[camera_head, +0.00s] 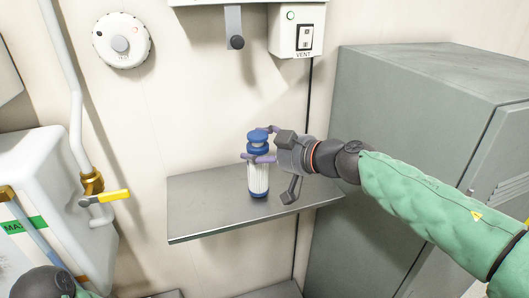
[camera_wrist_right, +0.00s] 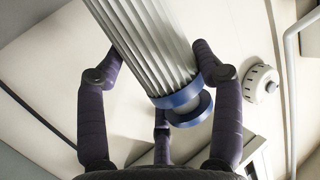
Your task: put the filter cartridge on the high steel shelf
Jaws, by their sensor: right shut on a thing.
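The filter cartridge (camera_head: 258,178) has a white pleated body with blue end caps. It is upright over the high steel shelf (camera_head: 212,210), near the middle of the shelf's depth. Its lower cap is at or just above the surface; I cannot tell whether it touches. My right gripper (camera_head: 260,157) is shut on the cartridge near its upper blue cap, coming from the right. In the right wrist view the cartridge (camera_wrist_right: 150,45) runs between the purple fingers, its blue cap (camera_wrist_right: 184,100) close to the palm. My left gripper is out of view; only part of my left arm shows at bottom left.
A grey cabinet (camera_head: 410,110) stands to the right of the shelf. A vent switch box (camera_head: 296,30) and a bracket (camera_head: 235,30) are on the wall above. A pipe with a yellow valve handle (camera_head: 112,196) is at left. The shelf's left part is bare.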

